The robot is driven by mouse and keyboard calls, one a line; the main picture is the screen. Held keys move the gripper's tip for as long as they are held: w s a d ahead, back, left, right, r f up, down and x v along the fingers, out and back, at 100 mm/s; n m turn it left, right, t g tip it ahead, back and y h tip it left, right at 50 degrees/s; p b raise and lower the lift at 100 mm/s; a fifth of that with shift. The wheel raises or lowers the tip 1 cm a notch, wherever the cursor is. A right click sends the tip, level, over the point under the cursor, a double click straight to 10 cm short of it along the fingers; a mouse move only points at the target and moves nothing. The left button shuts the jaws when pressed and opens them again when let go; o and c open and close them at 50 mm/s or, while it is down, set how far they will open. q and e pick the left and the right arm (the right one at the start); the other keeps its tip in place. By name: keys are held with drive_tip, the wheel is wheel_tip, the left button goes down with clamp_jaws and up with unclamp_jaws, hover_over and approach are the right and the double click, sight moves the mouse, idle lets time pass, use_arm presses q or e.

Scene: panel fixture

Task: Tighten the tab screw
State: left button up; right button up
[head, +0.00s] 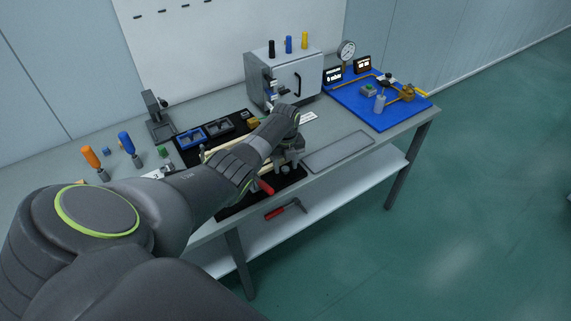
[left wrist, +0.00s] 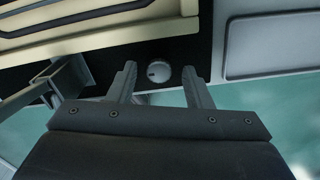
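In the left wrist view, a round grey metal disc (left wrist: 159,71) with a small dark mark sits on a black surface. It looks like the screw head, but I cannot be sure. My left gripper (left wrist: 158,84) is open, with its two fingers spread on either side of the disc and nothing held between them. I cannot tell whether the fingers touch it. In the head view my left gripper (head: 287,167) is low over the front of the bench, partly hidden by my arm. My right gripper is not in view.
Cream bars (left wrist: 90,35) lie close beyond the fingers. A metal box (head: 297,80) with a handled door and a blue board (head: 372,112) with a gauge stand behind and right. A grey tray (head: 338,152) lies right. Orange (head: 91,156) and blue (head: 126,141) handled tools stand left.

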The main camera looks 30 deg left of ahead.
sight(286, 168)
use_arm(q)
drive_tip(key=shift+r, duration=0.4)
wheel_tip(286, 168, up, 17)
drive_tip(key=b, duration=0.1)
drive_tip(key=shift+f, duration=0.2)
idle(0.6)
